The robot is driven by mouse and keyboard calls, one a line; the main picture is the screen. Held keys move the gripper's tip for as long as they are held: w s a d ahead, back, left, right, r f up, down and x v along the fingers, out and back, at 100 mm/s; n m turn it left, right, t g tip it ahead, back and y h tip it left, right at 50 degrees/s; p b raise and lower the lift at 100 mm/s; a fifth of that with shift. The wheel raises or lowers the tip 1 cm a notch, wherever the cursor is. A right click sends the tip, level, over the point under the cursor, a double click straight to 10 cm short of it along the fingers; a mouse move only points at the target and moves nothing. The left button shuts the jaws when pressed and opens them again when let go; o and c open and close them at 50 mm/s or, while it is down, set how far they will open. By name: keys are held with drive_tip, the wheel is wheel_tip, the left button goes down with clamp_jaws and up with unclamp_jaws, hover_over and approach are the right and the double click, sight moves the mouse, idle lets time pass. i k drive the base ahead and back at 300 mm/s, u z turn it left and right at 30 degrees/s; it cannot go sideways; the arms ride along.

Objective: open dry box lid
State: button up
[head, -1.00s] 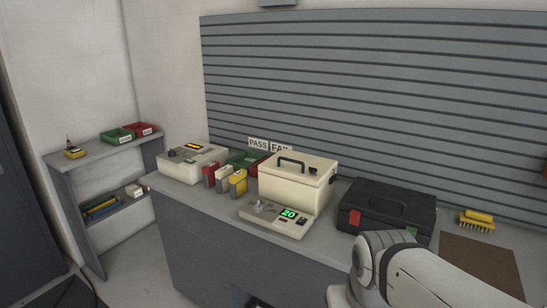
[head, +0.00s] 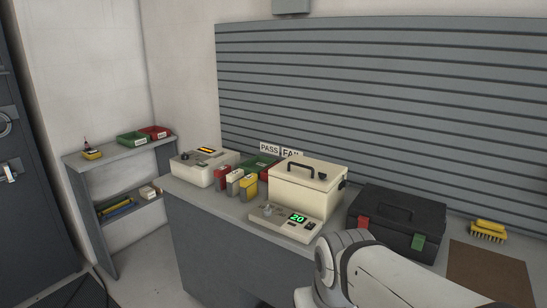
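The dry box is most likely the cream box (head: 300,196) on the bench, just right of the middle in the head view. Its lid (head: 312,174) looks shut and has a dark handle (head: 307,170) on top. A cream panel with a knob and a green display reading 20 (head: 297,218) sits at its front. My gripper is outside the view; only a pale part of my arm shows at the lower right, in front of the bench. Whether the gripper is open or shut is not shown.
A black case (head: 396,222) stands close right of the cream box. Left of it are several small coloured blocks (head: 235,183), a green bin (head: 262,167) and a cream device (head: 204,168). A yellow brush (head: 489,231) and brown mat (head: 487,270) lie right. A shelf (head: 110,157) stands left.

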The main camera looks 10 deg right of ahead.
sight(297, 169)
drive_tip(key=z, duration=0.05)
drive_tip(key=i, duration=0.95)
drive_tip(key=u, duration=0.1)
